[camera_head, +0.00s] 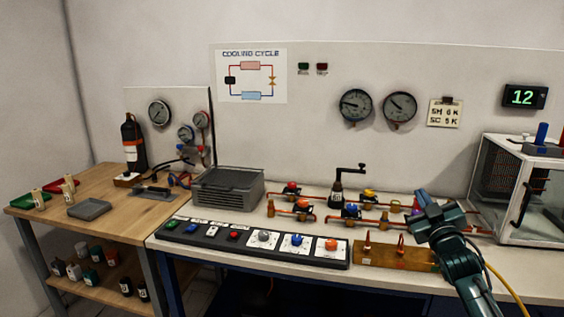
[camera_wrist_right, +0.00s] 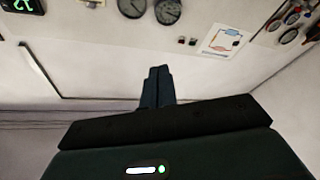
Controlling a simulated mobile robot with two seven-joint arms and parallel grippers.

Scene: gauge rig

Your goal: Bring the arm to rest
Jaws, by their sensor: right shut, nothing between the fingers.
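My right arm comes into the head view from the lower right, dark teal. Its gripper (camera_head: 422,200) is raised over the right part of the white bench, in front of the pipe fittings, and hides some of them. In the right wrist view the two fingers (camera_wrist_right: 157,84) are together with nothing between them. They point toward the wall, and the picture there is upside down. My left gripper does not show in either view.
A brass block (camera_head: 385,255) with small fittings lies below the gripper. A glass-sided cabinet (camera_head: 511,225) stands close to its right. The control strip (camera_head: 300,250) and a grey box unit (camera_head: 226,188) are to the left. A yellow cable (camera_head: 508,285) hangs by my arm.

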